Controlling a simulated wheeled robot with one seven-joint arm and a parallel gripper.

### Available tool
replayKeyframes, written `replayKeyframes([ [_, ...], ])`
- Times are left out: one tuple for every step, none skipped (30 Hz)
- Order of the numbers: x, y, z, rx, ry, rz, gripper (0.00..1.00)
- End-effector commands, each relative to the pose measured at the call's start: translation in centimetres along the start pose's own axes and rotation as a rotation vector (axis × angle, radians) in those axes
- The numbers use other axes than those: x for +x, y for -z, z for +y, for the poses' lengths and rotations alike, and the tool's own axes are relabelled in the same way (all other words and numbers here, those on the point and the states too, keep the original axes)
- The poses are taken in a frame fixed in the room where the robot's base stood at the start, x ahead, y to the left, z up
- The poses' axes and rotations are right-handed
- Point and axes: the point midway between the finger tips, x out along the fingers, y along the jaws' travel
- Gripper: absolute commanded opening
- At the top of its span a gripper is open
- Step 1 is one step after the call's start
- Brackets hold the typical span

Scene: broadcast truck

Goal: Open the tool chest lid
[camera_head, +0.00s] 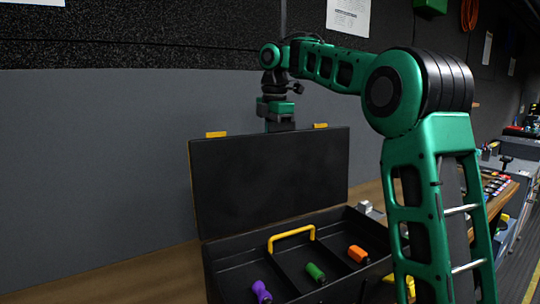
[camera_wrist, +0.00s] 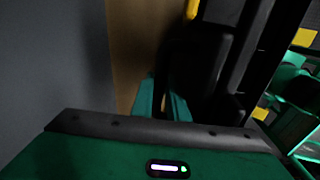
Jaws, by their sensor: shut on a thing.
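The black tool chest (camera_head: 225,255) stands on the wooden worktop with its lid (camera_head: 270,180) raised, about upright. Two yellow latches (camera_head: 216,134) sit on the lid's top edge. My gripper (camera_head: 281,124) is at the top edge between the latches and is shut on the lid. In the wrist view, the green fingers (camera_wrist: 160,98) stand at the dark lid (camera_wrist: 206,62), with a yellow latch (camera_wrist: 193,9) beyond. The exact contact between the fingers is too dark to see.
In the chest lie a yellow handle bar (camera_head: 291,235), a purple tool (camera_head: 261,291), a green one (camera_head: 315,271) and an orange one (camera_head: 357,253). A grey wall (camera_head: 100,170) stands close behind the lid. A console with buttons (camera_head: 497,184) is at the right.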

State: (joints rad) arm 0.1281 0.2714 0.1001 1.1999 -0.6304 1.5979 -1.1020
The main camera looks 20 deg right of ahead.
Motion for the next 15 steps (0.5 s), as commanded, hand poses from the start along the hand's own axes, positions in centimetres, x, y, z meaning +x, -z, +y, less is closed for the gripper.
replayKeyframes([
  [0.08, -0.06, 0.18, -0.002, -0.005, 0.003, 0.00],
  [0.08, -0.07, 0.18, -0.002, -0.005, 0.003, 0.00],
  [0.08, -0.08, 0.18, -0.003, -0.005, 0.003, 0.19],
  [0.08, -0.09, 0.16, -0.003, -0.004, 0.003, 0.26],
  [0.08, -0.10, 0.14, -0.002, -0.004, 0.002, 0.33],
  [0.10, -0.10, 0.12, -0.002, -0.003, 0.002, 0.33],
  [0.10, -0.11, 0.10, -0.002, -0.002, 0.002, 0.33],
  [0.11, -0.12, 0.08, -0.002, -0.001, 0.002, 0.33],
  [0.13, -0.12, 0.06, -0.002, 0.000, 0.002, 0.33],
  [0.13, -0.13, 0.05, -0.001, 0.000, 0.001, 0.33],
  [0.14, -0.13, 0.04, -0.001, 0.001, 0.001, 0.33],
  [0.16, -0.13, 0.02, -0.001, 0.001, 0.001, 0.33],
  [0.16, -0.13, 0.01, -0.001, 0.002, 0.001, 0.33],
  [0.17, -0.14, 0.01, -0.001, 0.002, 0.001, 0.33],
  [0.15, -0.14, 0.00, -0.001, 0.002, 0.001, 0.33],
])
